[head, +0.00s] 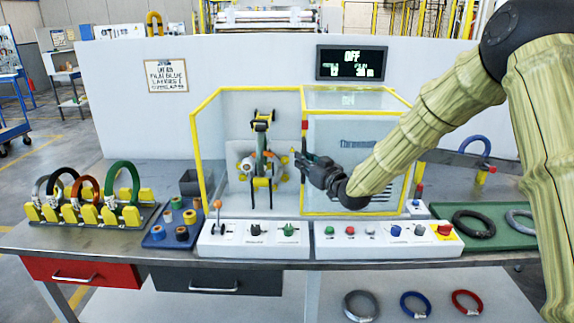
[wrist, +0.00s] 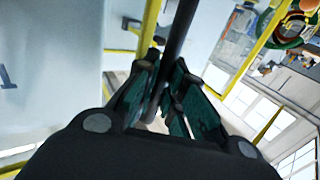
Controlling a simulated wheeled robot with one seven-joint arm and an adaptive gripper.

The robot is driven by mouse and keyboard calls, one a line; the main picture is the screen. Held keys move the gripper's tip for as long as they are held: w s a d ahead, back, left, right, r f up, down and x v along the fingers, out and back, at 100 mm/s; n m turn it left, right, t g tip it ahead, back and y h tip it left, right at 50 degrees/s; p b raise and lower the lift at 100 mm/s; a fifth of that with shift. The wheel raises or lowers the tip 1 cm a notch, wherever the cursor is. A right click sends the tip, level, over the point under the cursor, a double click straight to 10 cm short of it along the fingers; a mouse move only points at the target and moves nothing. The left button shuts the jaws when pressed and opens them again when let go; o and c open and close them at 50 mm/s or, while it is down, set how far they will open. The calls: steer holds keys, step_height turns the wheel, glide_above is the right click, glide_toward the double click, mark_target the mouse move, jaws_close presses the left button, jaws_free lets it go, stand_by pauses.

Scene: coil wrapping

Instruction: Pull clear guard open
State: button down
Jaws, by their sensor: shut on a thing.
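The clear guard (head: 345,135) is a see-through panel in a yellow frame on the right half of the wrapping machine. The left half, with the ring and yellow rollers (head: 262,165), shows with no guard panel visible across its front. My gripper (head: 299,163) is at the guard's left edge. In the wrist view my gripper (wrist: 163,98) is shut on a dark upright bar (wrist: 181,35), which looks like the guard's handle. The bar passes between the teal finger pads. My arm and gripper hide part of the guard's middle.
Control boxes with a lever and buttons (head: 352,243) stand along the front of the bench. Coils on yellow stands (head: 87,212) and a blue tray of rolls (head: 160,236) are at left. A green mat (head: 490,244) with coils lies at right.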

steer(key=shift+d, duration=1.1)
steer(key=c, duration=1.5)
jaws_free()
steer(key=shift+s, duration=0.1)
steer(key=v, duration=1.2)
